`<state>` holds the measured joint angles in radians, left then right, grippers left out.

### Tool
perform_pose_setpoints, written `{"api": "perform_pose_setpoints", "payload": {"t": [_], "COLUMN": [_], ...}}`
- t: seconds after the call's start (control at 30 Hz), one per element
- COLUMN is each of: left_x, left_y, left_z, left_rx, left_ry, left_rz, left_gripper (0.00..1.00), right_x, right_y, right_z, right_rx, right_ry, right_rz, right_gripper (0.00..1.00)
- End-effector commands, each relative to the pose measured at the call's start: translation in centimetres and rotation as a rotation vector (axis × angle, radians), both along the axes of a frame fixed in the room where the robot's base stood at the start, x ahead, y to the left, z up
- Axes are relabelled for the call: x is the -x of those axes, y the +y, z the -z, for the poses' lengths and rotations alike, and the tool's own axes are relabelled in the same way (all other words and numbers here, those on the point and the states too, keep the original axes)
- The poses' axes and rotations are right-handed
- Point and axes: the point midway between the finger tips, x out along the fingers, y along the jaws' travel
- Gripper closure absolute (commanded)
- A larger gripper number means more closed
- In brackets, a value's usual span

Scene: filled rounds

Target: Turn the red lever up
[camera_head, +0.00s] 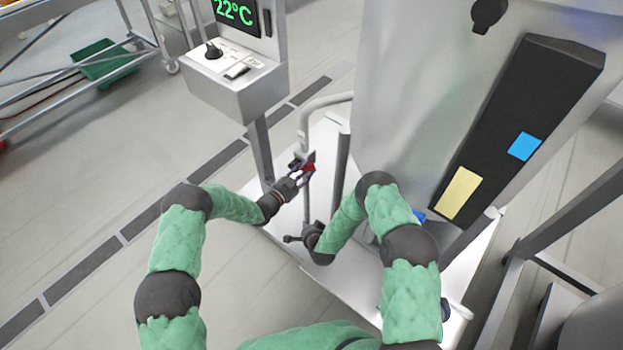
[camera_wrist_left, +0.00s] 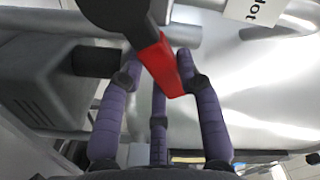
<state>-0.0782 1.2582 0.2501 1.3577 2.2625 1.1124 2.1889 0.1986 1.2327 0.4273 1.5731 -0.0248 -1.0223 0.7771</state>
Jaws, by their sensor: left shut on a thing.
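The red lever (camera_head: 309,167) is on a pipe fitting at the white machine's left side. In the left wrist view the lever (camera_wrist_left: 163,66) slants from a dark round hub (camera_wrist_left: 118,18) down and right between my purple fingers. My left gripper (camera_head: 301,174) is shut on the lever; in the wrist view its right fingertip touches the red part, and the fingers of the gripper (camera_wrist_left: 158,68) stand on either side. My right gripper (camera_head: 292,239) is lower, over the white base plate, away from the lever; its fingers are too small to read.
A grey control box (camera_head: 238,85) with a 22°C display stands left of the lever on a post. The big steel cabinet (camera_head: 415,80) with a black panel (camera_head: 520,110) stands to the right. A grey pipe (camera_head: 325,101) runs above the lever.

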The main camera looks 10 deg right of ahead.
Motion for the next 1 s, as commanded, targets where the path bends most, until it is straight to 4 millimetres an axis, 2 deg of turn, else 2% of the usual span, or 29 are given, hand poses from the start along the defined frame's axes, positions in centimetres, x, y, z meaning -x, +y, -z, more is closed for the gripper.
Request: {"api": "perform_pose_setpoints", "payload": {"t": [0.1, 0.23, 0.5, 0.77, 1.0], "left_x": [0.0, 0.0, 0.0, 0.0, 0.0], "left_y": [0.1, 0.1, 0.1, 0.1, 0.1], "left_z": [0.1, 0.1, 0.1, 0.1, 0.1], "left_rx": [-0.001, -0.001, -0.001, -0.001, -0.001], "left_ry": [0.003, 0.003, 0.003, 0.003, 0.003], "left_rz": [-0.003, -0.003, -0.003, -0.003, -0.003], "left_gripper": [1.0, 1.0, 1.0, 1.0, 1.0], "right_x": [-2.3, -4.3, -6.3, -5.5, -2.8], "right_y": [-0.2, -0.6, -1.3, -1.8, -2.0], "right_z": [0.3, 0.0, -1.6, -4.1, -7.1], "right_rx": [-0.067, -0.153, -0.361, -0.591, -0.818], "right_ry": [-0.113, -0.243, -0.527, -0.808, -1.063], "right_rz": [0.1, 0.199, 0.358, 0.441, 0.448], "right_gripper": [1.0, 1.0, 1.0, 1.0, 1.0]}}
